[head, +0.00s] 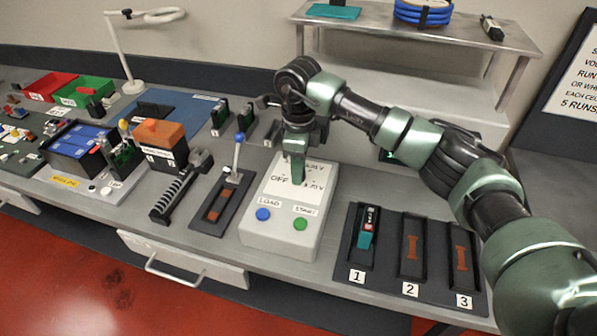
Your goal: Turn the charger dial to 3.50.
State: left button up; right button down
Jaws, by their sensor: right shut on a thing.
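The charger (275,239) is a white box on the bench, with a blue LOAD button (263,214) and a green START button (300,223) on its sloped top. Printed marks OFF (279,179) and 3.70 V show around the dial's place; another voltage mark above is partly hidden. My right gripper (297,180) points down onto the charger's top and is shut on the dial, which its fingers hide. The dial's pointing direction cannot be read. My left gripper is not in view.
A black tray (385,280) with slots 1, 2 and 3 lies right of the charger; slot 1 holds a teal cell (367,227). A lever switch (237,160) stands to the left, near an orange-topped block (158,133). A metal shelf (430,30) stands behind my right arm.

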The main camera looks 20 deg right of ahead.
jog(key=m+b, duration=0.1)
jog(key=m, duration=0.3)
jog(key=shift+m, duration=0.3)
jog(key=m+b, duration=0.1)
jog(key=m, duration=0.2)
jog(key=shift+m, duration=0.3)
jog(key=m+b, duration=0.1)
jog(key=m, duration=0.2)
jog(key=shift+m, duration=0.3)
jog(key=shift+m+b, duration=0.35)
jog(key=shift+m, duration=1.65)
jog(key=c, duration=1.1)
grip_release()
jog(key=shift+o, duration=0.2)
